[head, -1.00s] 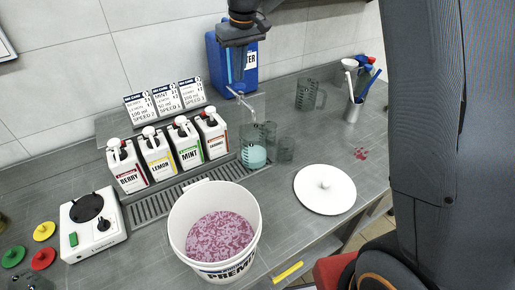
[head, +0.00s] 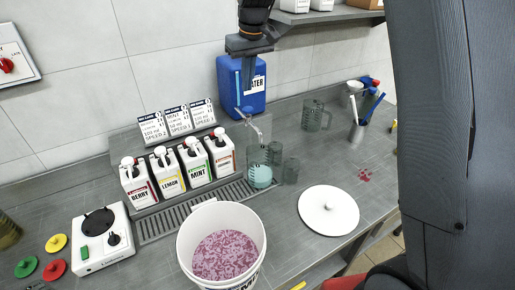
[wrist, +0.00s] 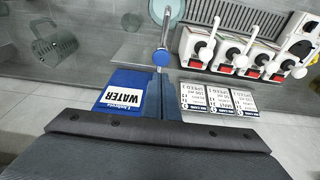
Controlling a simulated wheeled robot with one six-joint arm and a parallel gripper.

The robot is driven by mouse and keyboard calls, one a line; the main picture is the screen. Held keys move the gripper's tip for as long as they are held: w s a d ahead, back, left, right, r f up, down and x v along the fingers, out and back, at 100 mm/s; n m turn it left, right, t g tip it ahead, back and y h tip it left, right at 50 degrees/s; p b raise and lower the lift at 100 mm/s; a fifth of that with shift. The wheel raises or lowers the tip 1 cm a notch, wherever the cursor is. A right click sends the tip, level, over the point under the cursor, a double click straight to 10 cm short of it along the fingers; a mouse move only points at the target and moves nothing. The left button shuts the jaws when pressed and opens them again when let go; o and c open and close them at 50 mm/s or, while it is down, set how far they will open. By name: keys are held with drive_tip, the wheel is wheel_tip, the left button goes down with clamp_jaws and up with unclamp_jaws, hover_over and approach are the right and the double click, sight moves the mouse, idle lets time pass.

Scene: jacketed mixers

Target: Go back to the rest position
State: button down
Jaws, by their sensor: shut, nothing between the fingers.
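My gripper (head: 242,88) hangs from the top of the head view, in front of the blue water canister (head: 257,92). Its fingers point down and are closed, with nothing held. In the wrist view the gripper (wrist: 166,85) covers part of the canister, whose WATER label (wrist: 122,97) shows beside the fingers. The canister's tap (head: 255,130) is below my gripper, above a clear jug (head: 260,172) with pale teal liquid. My gripper is apart from the jug.
Syrup bottles (head: 169,172) stand behind a drip grate (head: 165,222). An empty jug (head: 314,118) and a utensil holder (head: 356,130) stand at the right.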

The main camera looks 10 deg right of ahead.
drive_tip(key=s+d+f+m+b, duration=0.2)
drive_tip(key=s+d+f+b, duration=0.2)
drive_tip(key=s+f, duration=0.6)
drive_tip(key=s+d+f+m+b, duration=0.2)
drive_tip(key=s+d+f+b, duration=0.3)
drive_tip(key=s, duration=1.2)
drive_tip(key=d+f, duration=0.4)
drive_tip(key=f, duration=0.1)
drive_tip(key=shift+s+m+g+h, duration=0.3)
drive_tip(key=shift+h, duration=0.1)
